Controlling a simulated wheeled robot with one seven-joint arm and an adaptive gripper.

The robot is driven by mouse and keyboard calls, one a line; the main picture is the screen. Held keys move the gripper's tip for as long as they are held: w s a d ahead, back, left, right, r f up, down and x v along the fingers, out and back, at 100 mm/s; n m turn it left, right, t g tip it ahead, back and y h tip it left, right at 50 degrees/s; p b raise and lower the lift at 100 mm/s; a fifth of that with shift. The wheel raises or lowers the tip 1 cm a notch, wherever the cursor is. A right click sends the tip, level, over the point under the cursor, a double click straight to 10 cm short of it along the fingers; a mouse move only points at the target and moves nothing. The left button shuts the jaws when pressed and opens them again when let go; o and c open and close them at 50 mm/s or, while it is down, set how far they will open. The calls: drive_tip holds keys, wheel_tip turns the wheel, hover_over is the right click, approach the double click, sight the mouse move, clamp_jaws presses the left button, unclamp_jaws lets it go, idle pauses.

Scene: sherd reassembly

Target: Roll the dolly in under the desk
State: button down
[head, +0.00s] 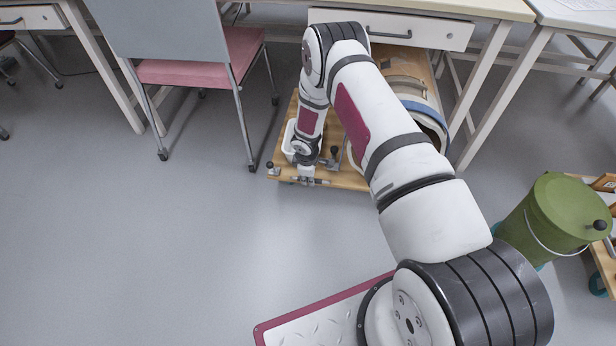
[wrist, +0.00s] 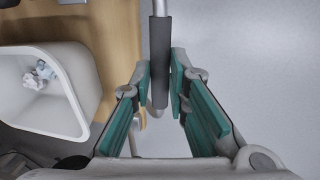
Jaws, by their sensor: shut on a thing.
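The dolly (head: 345,181), a low wooden platform, stands partly beneath the desk (head: 470,8), with its front end out on the open floor. My gripper (wrist: 160,82) is shut on the dark grip of the dolly's handle bar (wrist: 160,45), one finger on each side. In the head view, my arm hides the middle of the dolly, and my gripper is low at its front edge. A white bin (wrist: 42,95) stands on the dolly at left in the wrist view. A large curved, banded vessel (head: 425,108) lies on its right side.
A chair with a pink seat (head: 200,68) stands left of the dolly. Desk legs (head: 490,85) rise on the right. A green lidded bucket (head: 555,215) stands at right near another wooden board (head: 607,262). The floor in front and at left is clear.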

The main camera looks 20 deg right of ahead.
drive_tip(key=shift+w+d+r, duration=0.1)
drive_tip(key=shift+w+d, duration=0.1)
drive_tip(key=shift+w, duration=0.15)
drive_tip(key=c, duration=1.6)
unclamp_jaws()
drive_tip(key=shift+o, duration=0.2)
drive_tip(key=shift+s, duration=0.1)
wheel_tip(320, 180, up, 12)
drive_tip(key=s+a, duration=0.1)
drive_tip(key=s, duration=0.1)
drive_tip(key=shift+f, duration=0.2)
drive_tip(key=shift+a, duration=0.1)
